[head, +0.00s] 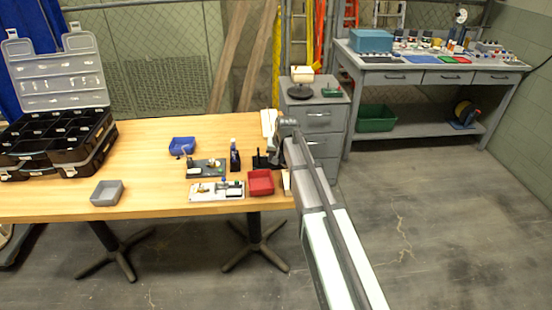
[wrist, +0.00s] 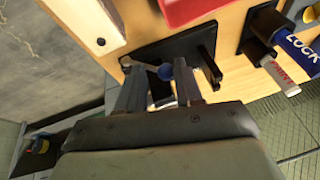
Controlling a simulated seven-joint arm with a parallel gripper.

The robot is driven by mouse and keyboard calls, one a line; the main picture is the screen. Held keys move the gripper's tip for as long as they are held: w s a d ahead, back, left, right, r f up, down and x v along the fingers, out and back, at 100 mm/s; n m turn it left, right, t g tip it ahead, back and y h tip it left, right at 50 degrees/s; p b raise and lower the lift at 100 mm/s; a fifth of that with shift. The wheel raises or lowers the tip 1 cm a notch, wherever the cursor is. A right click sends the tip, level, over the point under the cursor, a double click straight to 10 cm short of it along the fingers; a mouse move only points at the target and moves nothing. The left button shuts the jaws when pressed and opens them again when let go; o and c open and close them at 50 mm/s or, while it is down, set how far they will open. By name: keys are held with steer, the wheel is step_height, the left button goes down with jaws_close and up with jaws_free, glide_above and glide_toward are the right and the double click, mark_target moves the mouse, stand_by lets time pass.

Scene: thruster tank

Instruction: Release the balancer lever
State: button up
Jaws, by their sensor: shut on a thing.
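The exact contact is partly hidden by the fingers. A black upright post (wrist: 208,66) stands on the base beside the right finger. In the head view, my gripper (head: 272,152) is at the table's right end, by the black stand (head: 261,162), and the lever is hidden.
A red bin (head: 261,182) sits close to my gripper. Bottles labelled LOCK (wrist: 298,50) and PAINT (wrist: 284,76) stand in black holders nearby. Two small fixtures, a blue bin (head: 182,146) and a grey bin (head: 107,193) lie left. A grey drawer cabinet (head: 318,118) stands behind.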

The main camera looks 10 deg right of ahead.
steer(key=o, duration=1)
steer(key=v, duration=1.3)
steer(key=shift+r, duration=0.4)
steer(key=shift+s, duration=0.1)
